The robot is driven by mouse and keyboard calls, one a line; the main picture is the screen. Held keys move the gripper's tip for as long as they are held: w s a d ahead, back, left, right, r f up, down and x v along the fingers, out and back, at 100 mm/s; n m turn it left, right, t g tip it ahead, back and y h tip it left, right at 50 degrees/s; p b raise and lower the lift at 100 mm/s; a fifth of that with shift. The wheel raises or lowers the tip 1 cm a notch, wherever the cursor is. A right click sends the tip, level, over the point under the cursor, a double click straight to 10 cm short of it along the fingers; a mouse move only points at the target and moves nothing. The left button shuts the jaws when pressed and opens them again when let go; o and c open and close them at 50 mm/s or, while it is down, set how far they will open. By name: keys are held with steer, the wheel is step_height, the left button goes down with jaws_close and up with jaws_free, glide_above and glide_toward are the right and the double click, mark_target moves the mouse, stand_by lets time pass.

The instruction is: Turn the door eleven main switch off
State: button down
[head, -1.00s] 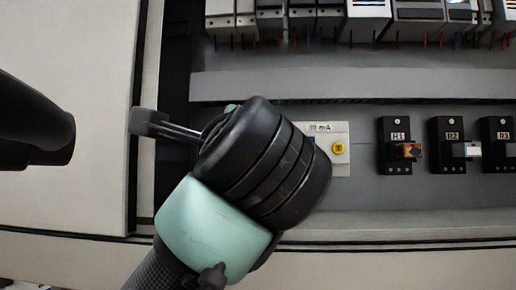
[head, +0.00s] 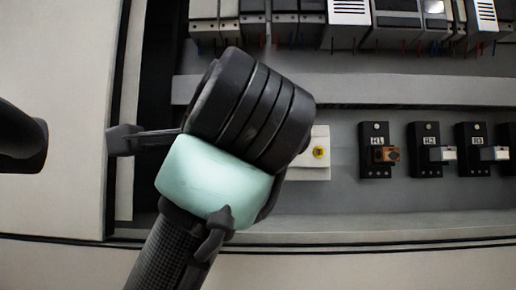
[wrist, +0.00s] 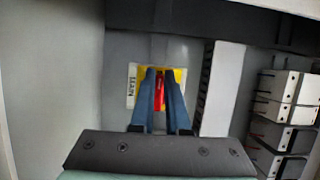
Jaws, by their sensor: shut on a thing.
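The main switch shows in the wrist view as a red handle (wrist: 160,91) on a yellow plate (wrist: 179,74), beside a white label (wrist: 132,86) reading MAIN. The handle stands upright in that picture. My gripper (wrist: 161,78) has its two blue-grey fingers on either side of the red handle and is shut on it. The fingers hide part of the handle and plate. In the head view my wrist covers the switch and the fingertips.
Right of my wrist are a white unit with a yellow button (head: 319,152) and black switch blocks, including R1 (head: 375,150). A row of modules (head: 347,12) runs above. A pale panel (head: 60,80) stands at the left. In the wrist view a white slotted duct (wrist: 224,90) is close right.

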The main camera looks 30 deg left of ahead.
steer(key=shift+w+f, duration=0.1)
steer(key=c, duration=0.9)
jaws_free()
steer(key=shift+d, duration=0.15)
steer(key=shift+w, duration=0.15)
steer(key=b+v, duration=0.9)
steer(key=v, duration=0.3)
steer(key=shift+s+d+b, duration=0.25)
steer(key=shift+b, duration=0.15)
